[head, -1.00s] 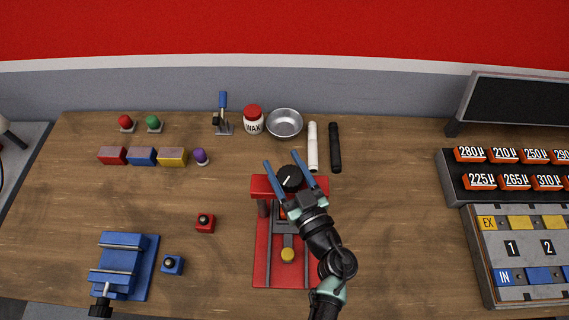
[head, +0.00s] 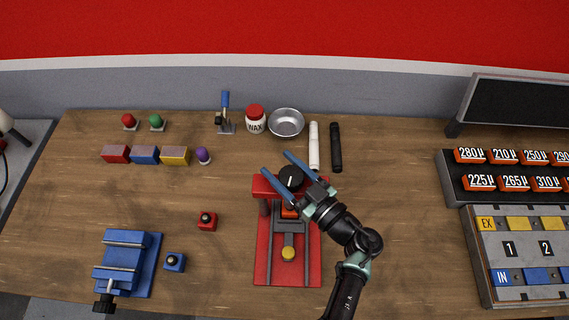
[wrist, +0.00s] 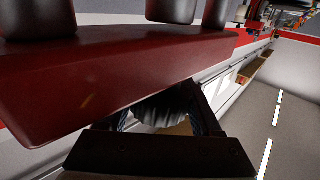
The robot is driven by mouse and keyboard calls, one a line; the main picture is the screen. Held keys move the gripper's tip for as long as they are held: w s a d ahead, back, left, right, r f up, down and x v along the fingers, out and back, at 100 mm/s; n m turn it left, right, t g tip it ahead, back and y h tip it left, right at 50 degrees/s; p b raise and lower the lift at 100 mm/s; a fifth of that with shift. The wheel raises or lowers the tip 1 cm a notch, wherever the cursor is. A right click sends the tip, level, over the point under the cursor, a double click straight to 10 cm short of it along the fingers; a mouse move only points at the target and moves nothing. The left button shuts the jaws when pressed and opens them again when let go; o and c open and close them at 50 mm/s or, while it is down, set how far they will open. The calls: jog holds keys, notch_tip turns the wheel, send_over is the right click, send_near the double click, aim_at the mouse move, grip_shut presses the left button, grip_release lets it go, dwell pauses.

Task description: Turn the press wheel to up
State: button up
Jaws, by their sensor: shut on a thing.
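The press wheel (head: 291,174), a black round knob with a white pointer line, sits on the red crossbeam of the press (head: 262,184). Its pointer is nearly vertical in the head view. My gripper (head: 276,162) comes from the lower right, its two blue fingers on either side of the wheel and shut on it. In the wrist view the dark ribbed wheel (wrist: 160,112) shows between the fingers, partly hidden by the red beam (wrist: 100,80).
A red button box (head: 207,221) and blue vise (head: 122,264) are left.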

jog(key=shift+s+a+f+n+g+y+b, duration=0.1)
jog(key=shift+n+g+y+b, duration=0.25)
jog(key=shift+n+g+y, duration=0.35)
jog(key=shift+s+a+n+g+y+b, duration=0.1)
jog(key=shift+n+g+y+b, duration=0.2)
jog(key=shift+n+g+y, duration=0.35)
jog(key=shift+g, duration=0.25)
jog(key=o, duration=1.4)
jog(key=shift+c, duration=0.2)
jog(key=b+v, duration=0.4)
jog(key=v, duration=0.9)
